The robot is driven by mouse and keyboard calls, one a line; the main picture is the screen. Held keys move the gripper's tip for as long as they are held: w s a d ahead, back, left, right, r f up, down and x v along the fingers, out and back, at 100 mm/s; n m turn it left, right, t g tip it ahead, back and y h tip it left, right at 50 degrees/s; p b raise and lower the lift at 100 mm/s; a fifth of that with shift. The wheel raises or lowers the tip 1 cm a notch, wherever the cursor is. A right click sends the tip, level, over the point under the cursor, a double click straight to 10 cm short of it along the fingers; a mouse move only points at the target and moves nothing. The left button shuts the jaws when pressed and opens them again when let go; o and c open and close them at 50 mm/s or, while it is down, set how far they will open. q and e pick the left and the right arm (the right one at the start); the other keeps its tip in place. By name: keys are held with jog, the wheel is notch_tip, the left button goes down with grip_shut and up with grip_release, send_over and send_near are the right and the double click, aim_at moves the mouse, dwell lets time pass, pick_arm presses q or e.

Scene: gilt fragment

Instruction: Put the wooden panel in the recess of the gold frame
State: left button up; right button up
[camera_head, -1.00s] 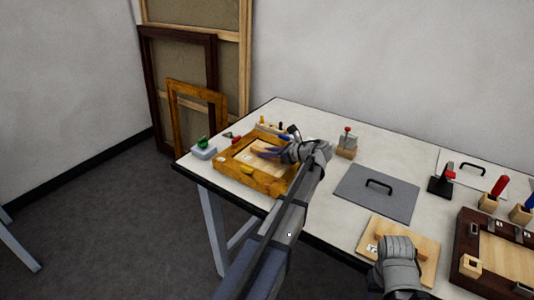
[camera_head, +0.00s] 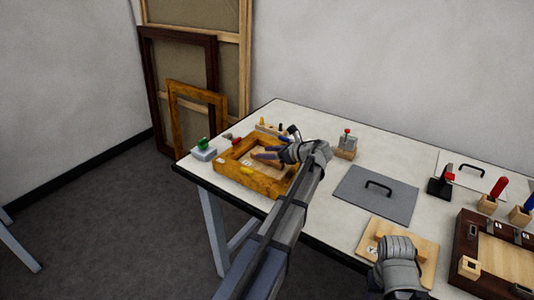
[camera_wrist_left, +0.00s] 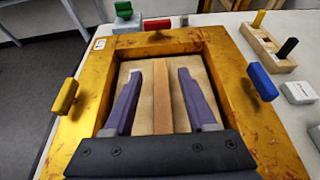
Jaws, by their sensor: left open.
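The gold frame (camera_head: 226,172) lies flat near the left end of the table and fills much of the left wrist view (camera_wrist_left: 232,95). The wooden panel (camera_head: 258,163) lies inside the frame's opening, with a raised bar down its middle (camera_wrist_left: 163,105). A dark gap shows along its left side in the wrist view; I cannot tell whether it sits fully flat. My left gripper (camera_head: 264,149) is open over the panel, its purple fingers on either side of the bar and apart from it. My right gripper (camera_head: 398,268) hangs over another wooden board (camera_head: 424,247); its fingertips are hidden.
A yellow tab (camera_wrist_left: 66,95) and a blue tab (camera_wrist_left: 262,81) stand at the frame's sides. A green-topped block (camera_head: 203,150) and a peg block (camera_wrist_left: 262,45) are close by. A grey plate with a handle (camera_head: 365,202) and a dark frame (camera_head: 468,238) lie to the right.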

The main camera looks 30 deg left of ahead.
pick_arm(q)
jog(key=shift+p+v, duration=1.95)
jog(key=shift+v, duration=4.05)
